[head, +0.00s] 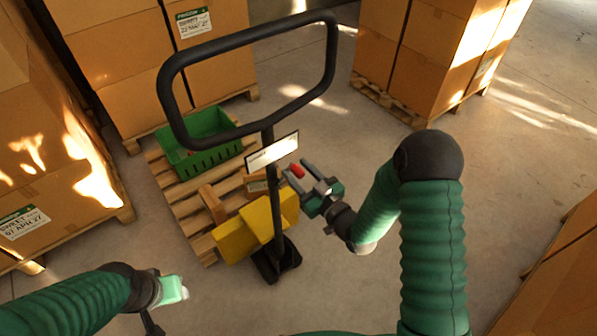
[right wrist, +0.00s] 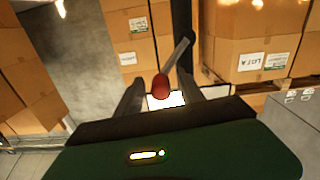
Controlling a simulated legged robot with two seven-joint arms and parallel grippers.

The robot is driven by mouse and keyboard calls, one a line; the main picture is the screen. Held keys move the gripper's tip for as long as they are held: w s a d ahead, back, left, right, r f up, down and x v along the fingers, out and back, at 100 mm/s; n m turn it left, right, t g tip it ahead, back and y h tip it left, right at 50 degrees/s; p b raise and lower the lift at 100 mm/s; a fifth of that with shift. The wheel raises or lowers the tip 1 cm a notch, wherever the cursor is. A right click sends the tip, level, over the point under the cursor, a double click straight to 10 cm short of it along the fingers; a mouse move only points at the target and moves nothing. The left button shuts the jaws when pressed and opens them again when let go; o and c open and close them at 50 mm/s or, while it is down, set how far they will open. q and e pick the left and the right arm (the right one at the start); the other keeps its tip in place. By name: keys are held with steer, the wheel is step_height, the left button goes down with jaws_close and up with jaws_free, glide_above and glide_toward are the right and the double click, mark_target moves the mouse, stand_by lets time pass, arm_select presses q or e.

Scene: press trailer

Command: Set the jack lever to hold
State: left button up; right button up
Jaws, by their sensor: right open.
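The pallet jack (head: 275,215) stands upright in the middle of the head view, with a black loop handle (head: 163,92) and yellow body. Its lever has a red knob (head: 297,171) beside the handle post, just below a white plate (head: 272,151). My right gripper (head: 307,177) is open at the lever, its fingers on either side of the red knob. In the right wrist view the knob (right wrist: 161,87) sits between the fingertips, with a grey lever rod rising right; contact cannot be told. My left gripper (head: 165,305) is low at left, its fingers mostly hidden.
A wooden pallet (head: 180,200) with a green crate (head: 207,158) and small boxes stands behind the jack. Stacked cartons on pallets stand at left (head: 50,150), back and back right (head: 425,60). A carton stack edges in at lower right. The floor right of the jack is clear.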

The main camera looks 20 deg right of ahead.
steer(key=shift+s, duration=0.1)
steer(key=c, duration=1)
stand_by(0.7)
